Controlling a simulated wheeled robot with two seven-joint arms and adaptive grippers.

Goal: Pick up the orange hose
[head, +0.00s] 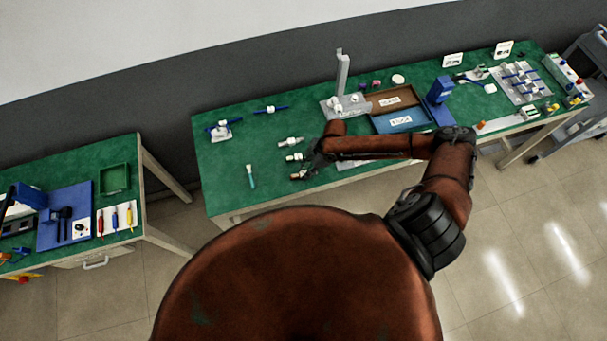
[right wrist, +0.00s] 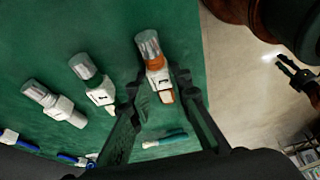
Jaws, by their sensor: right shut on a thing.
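The orange hose (right wrist: 155,64) is a short piece with a grey ribbed end, an orange band, a white labelled body and an orange tip. It lies at the front part of the green table; in the head view it is small and partly hidden at my right gripper (head: 307,173). In the right wrist view my right gripper (right wrist: 156,92) has its fingers on both sides of the white body, shut on it. A dark gripper shape, seemingly my left gripper (right wrist: 299,77), shows at the upper right of the wrist view; its jaws are unclear.
A similar green-banded hose (right wrist: 91,80) and a plain grey one (right wrist: 53,103) lie beside it. A teal-handled tool (head: 251,177) lies to the left. Brown (head: 371,101) and blue (head: 405,129) trays stand behind my right forearm. The table's front edge is close.

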